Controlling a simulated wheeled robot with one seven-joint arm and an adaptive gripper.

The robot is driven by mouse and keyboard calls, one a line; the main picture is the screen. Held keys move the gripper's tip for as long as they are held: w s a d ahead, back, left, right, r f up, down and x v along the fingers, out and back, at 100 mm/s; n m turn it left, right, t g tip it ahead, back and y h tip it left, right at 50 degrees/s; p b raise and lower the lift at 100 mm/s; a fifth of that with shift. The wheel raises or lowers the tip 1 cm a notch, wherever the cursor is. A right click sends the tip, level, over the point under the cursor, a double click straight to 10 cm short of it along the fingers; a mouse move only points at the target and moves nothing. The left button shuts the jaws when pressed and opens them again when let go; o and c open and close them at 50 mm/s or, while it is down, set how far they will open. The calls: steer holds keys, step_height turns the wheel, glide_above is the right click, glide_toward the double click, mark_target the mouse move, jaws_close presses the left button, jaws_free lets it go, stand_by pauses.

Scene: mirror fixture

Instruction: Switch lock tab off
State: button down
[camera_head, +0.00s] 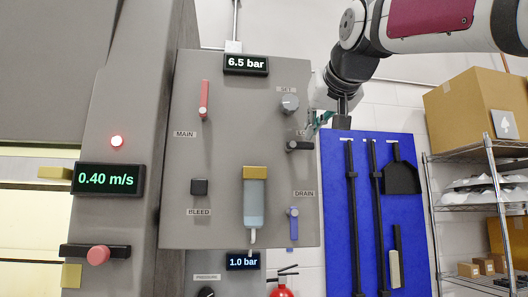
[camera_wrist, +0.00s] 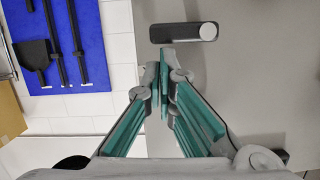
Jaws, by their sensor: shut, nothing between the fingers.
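The lock tab (camera_head: 300,145) is a small black bar lying horizontally near the right edge of the grey panel (camera_head: 225,150). Its label above is mostly hidden by my gripper. In the wrist view the tab (camera_wrist: 178,33) is also horizontal, with a pale round end at its right. My gripper (camera_head: 314,124) is just above the tab in the head view, at the panel's right edge. In the wrist view its green-padded fingers (camera_wrist: 164,62) are shut and empty, with tips a small gap below the tab. Whether they touch the panel cannot be told.
A grey SET knob (camera_head: 289,103) sits close above the tab. The red MAIN lever (camera_head: 204,99), black BLEED knob (camera_head: 199,187), clear bowl (camera_head: 254,205) and blue DRAIN lever (camera_head: 294,224) share the panel. A blue tool board (camera_head: 337,215) hangs to the right.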

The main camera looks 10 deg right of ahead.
steer(key=shift+d+f+m+y, duration=0.25)
steer(key=shift+f+m+y, duration=0.05)
steer(key=shift+m, duration=0.3)
steer(key=f+m+y+b, duration=0.1)
steer(key=m, duration=0.1)
steer(key=d+f+m+y+b, duration=0.1)
steer(key=f+m+b, duration=0.1)
steer(key=m, duration=0.1)
steer(key=shift+f+t, duration=0.15)
steer(key=shift+t, duration=0.15)
steer(key=f+m+b, duration=0.2)
steer(key=m, duration=0.1)
steer(key=shift+a+y+b, duration=0.1)
steer(key=shift+y+b, duration=0.2)
steer(key=shift+a+f+m+t+y+b, duration=0.25)
steer(key=shift+f+m+t+y+b, duration=0.25)
steer(key=shift+m, duration=0.7)
steer(key=shift+a+f+m+b, duration=0.2)
steer(key=shift+f+m+b, duration=0.1)
steer(key=shift+m, duration=0.5)
steer(key=shift+r, duration=0.1)
